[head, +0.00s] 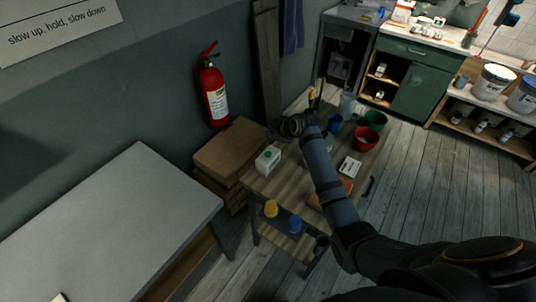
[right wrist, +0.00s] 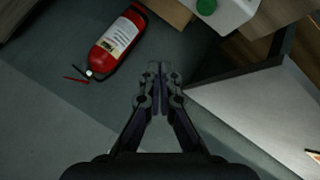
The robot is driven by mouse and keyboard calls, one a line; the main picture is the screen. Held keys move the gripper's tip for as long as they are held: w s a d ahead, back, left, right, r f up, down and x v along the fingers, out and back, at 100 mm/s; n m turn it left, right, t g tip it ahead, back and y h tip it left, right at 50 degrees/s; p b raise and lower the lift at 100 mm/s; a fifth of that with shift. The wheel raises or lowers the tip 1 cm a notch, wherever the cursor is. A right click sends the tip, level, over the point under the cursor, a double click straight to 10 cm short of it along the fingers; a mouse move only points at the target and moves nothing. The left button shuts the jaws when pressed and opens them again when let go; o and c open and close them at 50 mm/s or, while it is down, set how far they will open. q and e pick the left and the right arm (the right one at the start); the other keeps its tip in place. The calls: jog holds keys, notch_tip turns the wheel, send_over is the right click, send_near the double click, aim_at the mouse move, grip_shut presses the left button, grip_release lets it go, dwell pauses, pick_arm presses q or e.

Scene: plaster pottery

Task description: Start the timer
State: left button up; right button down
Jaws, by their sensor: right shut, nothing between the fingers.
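A white box with a green round top (head: 267,158) stands on the wooden cart by its left edge. It may be the timer, but I cannot tell for sure. In the right wrist view its green top and part of its white body (right wrist: 232,14) show at the upper edge. My right gripper (head: 275,135) is just above and behind the box in the head view, apart from it. In the right wrist view its fingers (right wrist: 159,72) are together, with nothing between them. My left gripper is not in view.
The wooden cart (head: 259,187) also bears a red bowl (head: 366,139), a green bowl (head: 376,119) and a white card-like item (head: 350,167). A fire extinguisher (head: 214,92) hangs on the wall. Cardboard boxes (head: 228,150) and a grey table (head: 120,215) stand left.

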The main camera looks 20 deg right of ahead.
aim_at(270, 154)
notch_tip(270, 154, down, 7)
jog(key=b, duration=0.6)
jog(key=shift+f, duration=0.55)
jog(key=shift+f, duration=0.1)
dwell(0.5)
jog(key=shift+f+b, duration=0.3)
jog(key=shift+f, duration=0.5)
dwell(0.5)
dwell(0.4)
jog(key=shift+r+p, duration=0.6)
jog(key=shift+r, duration=0.3)
